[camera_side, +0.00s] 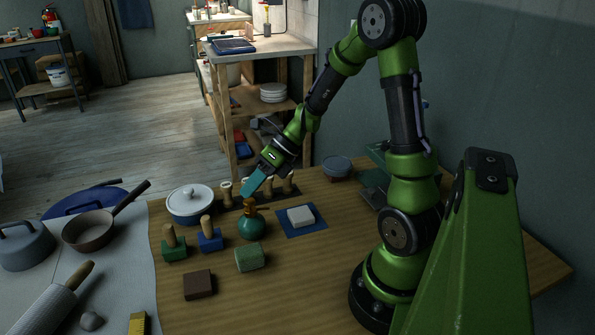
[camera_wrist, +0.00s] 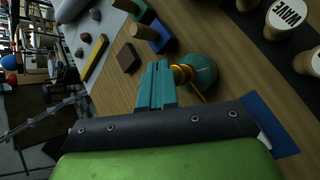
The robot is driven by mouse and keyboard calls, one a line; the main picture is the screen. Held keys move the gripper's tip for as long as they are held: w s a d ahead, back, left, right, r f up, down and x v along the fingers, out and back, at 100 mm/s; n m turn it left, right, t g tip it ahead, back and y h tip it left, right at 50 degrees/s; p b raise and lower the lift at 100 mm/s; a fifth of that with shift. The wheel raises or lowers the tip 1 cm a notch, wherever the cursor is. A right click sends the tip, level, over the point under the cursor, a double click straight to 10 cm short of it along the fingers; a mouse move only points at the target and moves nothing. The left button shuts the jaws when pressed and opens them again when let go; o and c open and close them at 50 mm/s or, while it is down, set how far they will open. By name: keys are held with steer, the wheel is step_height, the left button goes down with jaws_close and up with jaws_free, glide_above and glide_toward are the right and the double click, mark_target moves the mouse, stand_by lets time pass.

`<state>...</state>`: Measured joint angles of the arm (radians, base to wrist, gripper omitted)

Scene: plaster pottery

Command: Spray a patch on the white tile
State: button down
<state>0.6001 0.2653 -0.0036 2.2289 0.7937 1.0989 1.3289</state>
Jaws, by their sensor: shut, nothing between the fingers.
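The white tile (camera_side: 301,215) lies flat on a blue mat (camera_side: 286,229) on the wooden table. A round teal spray bottle (camera_side: 251,225) with an orange-brown top stands upright to the left of the mat. My gripper (camera_side: 246,194) is shut and empty, its teal fingers just above the bottle's top. In the wrist view, the shut fingers (camera_wrist: 157,68) are beside the bottle (camera_wrist: 202,72) and its orange top. Whether they touch it I cannot tell. The blue mat (camera_wrist: 268,118) is partly hidden behind my gripper there; only a white sliver shows beside it.
A green block (camera_side: 249,257) and a brown block (camera_side: 198,285) lie in front of the bottle. Green and blue wooden-handled stamps (camera_side: 210,240) and a lidded pot (camera_side: 190,203) stand to the left. Several wooden stamps stand behind. Bare table lies in front of the mat.

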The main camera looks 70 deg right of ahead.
steer(key=shift+f, duration=0.1)
stand_by(0.4)
steer(key=shift+f, duration=0.55)
stand_by(0.4)
steer(key=shift+r, duration=0.65)
steer(key=shift+r, duration=3)
stand_by(0.3)
